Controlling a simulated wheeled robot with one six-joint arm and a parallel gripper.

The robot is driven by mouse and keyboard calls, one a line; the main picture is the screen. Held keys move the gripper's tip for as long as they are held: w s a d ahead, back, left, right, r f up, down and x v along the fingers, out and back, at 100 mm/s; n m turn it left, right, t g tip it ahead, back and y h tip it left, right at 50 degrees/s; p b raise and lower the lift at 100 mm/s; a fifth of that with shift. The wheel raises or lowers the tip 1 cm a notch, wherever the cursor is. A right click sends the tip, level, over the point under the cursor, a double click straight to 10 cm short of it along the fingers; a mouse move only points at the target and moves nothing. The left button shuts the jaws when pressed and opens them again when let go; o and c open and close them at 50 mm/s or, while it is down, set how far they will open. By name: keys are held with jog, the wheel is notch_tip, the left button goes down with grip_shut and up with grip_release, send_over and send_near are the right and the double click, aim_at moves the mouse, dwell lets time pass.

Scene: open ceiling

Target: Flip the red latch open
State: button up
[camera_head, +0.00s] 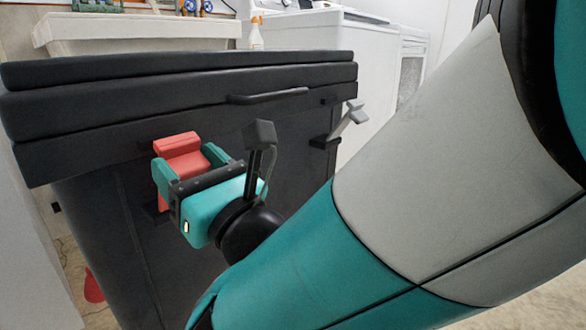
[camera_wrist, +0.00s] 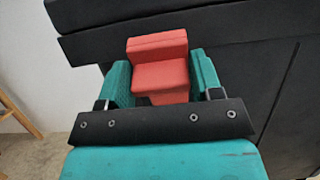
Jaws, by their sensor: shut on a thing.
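The red latch (camera_head: 178,146) is on the front of a large black chest (camera_head: 100,225), just under the lid (camera_head: 130,85), toward the left. Its blocky upper part shows, and its lower part is hidden by my gripper. My gripper (camera_head: 187,163) has its teal fingers on either side of the latch, closed on it. In the wrist view, the red latch (camera_wrist: 160,68) sits between the two teal fingers, its top rising above them. Whether the latch still hooks the lid is hard to tell.
A grey latch (camera_head: 345,122) sticks out from the chest's front at the right. A black handle (camera_head: 268,96) is on the lid's front. A white bin (camera_head: 140,30) and white appliances (camera_head: 330,60) stand behind. A wooden stool leg (camera_wrist: 20,113) shows left in the wrist view.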

jog(key=shift+s+d+f+b, duration=0.35)
jog(key=shift+s+f+b, duration=0.1)
jog(key=shift+f+b, duration=0.25)
jog(key=shift+d+f, duration=0.15)
jog(key=shift+f, duration=0.1)
jog(key=o, duration=1.2)
jog(key=shift+r, duration=0.15)
